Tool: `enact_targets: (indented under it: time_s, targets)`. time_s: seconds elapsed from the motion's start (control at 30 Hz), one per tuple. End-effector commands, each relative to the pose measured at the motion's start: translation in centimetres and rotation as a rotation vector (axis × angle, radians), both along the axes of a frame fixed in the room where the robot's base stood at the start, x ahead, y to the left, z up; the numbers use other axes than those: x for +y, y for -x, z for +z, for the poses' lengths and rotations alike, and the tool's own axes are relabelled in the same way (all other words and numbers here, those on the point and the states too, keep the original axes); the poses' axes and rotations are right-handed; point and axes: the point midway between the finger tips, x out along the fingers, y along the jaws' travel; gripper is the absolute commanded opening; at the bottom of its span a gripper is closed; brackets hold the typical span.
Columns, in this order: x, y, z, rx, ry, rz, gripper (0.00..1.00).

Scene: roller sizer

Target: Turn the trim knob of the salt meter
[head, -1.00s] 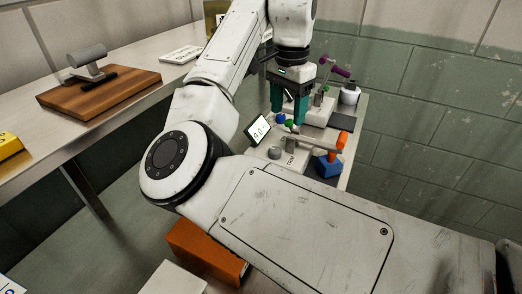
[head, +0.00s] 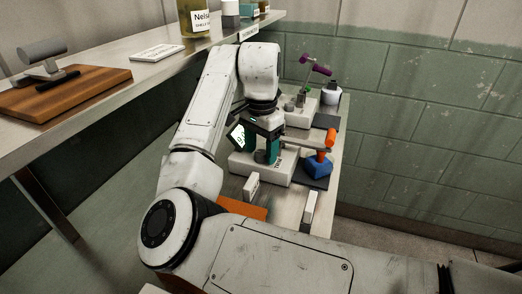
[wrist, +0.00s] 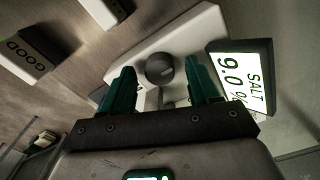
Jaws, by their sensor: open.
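The salt meter has a white base (head: 240,165) on the low bench, with a tilted dark-framed screen (head: 238,134). In the wrist view the screen (wrist: 242,80) reads SALT 9.0 %. The round dark grey trim knob (wrist: 160,68) sits on the white base plate (wrist: 190,32) in the wrist view. My gripper (wrist: 159,66) is open, with one green finger to each side of the knob and a gap on both sides. In the head view my gripper (head: 271,158) is low over the meter base and the knob is hidden.
A blue block (head: 318,169) with an orange handle stands right of the meter. Behind are a purple-handled device (head: 316,66) and a white bottle (head: 332,93). A GOOD block (wrist: 20,54) lies nearby. A higher counter (head: 110,85) runs along the left.

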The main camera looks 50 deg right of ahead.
Motion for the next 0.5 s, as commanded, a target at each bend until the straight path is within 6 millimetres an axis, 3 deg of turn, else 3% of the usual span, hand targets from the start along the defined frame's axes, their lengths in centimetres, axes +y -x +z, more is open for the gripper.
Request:
enact_targets:
  time_s: [0.37,0.5]
  targets:
    - [-0.03,0.01,-0.55,0.000,0.000,0.000,0.61]
    - [-0.03,0.01,-0.54,0.000,0.000,0.000,0.48]
